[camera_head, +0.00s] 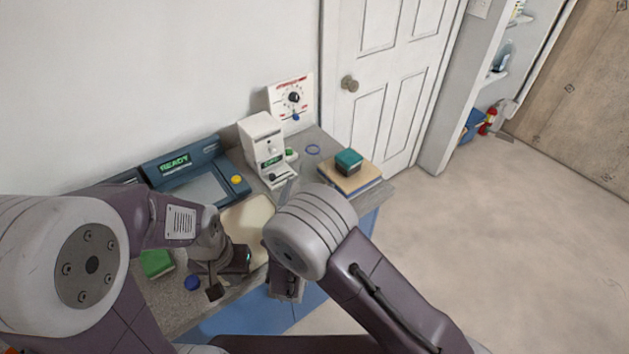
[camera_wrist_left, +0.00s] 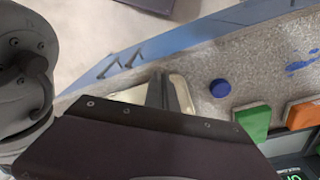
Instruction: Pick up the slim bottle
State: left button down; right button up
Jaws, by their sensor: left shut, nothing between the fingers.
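I cannot make out a slim bottle on the counter; my arms hide part of it. A small bluish bottle (camera_head: 504,55) stands on the far shelf at the right, too small to tell if it is the slim one. My left gripper (camera_head: 214,291) is shut and empty above the counter's front part.
The speckled counter (camera_head: 165,295) holds a teal READY panel (camera_head: 190,170), a white machine (camera_head: 262,145), a green block (camera_head: 157,263) and the blue cap (camera_head: 192,283). A teal box (camera_head: 349,160) sits on a stack at its right end. Open floor (camera_head: 500,220) lies to the right.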

pick_arm(q)
jog(key=shift+s+r, duration=0.3)
jog(key=shift+w+r+p, duration=0.1)
jog(key=shift+p, duration=0.25)
jog(key=shift+w, duration=0.15)
jog(key=shift+r+p, duration=0.55)
jog(key=shift+r, duration=0.05)
pick_arm(e)
jog(key=w+d, duration=0.1)
jog(key=w, duration=0.7)
jog(key=shift+w+d, duration=0.35)
jog(key=shift+w, duration=0.05)
jog(key=shift+s+r, duration=0.1)
jog(key=shift+s, duration=0.05)
jog(key=c, duration=1.6)
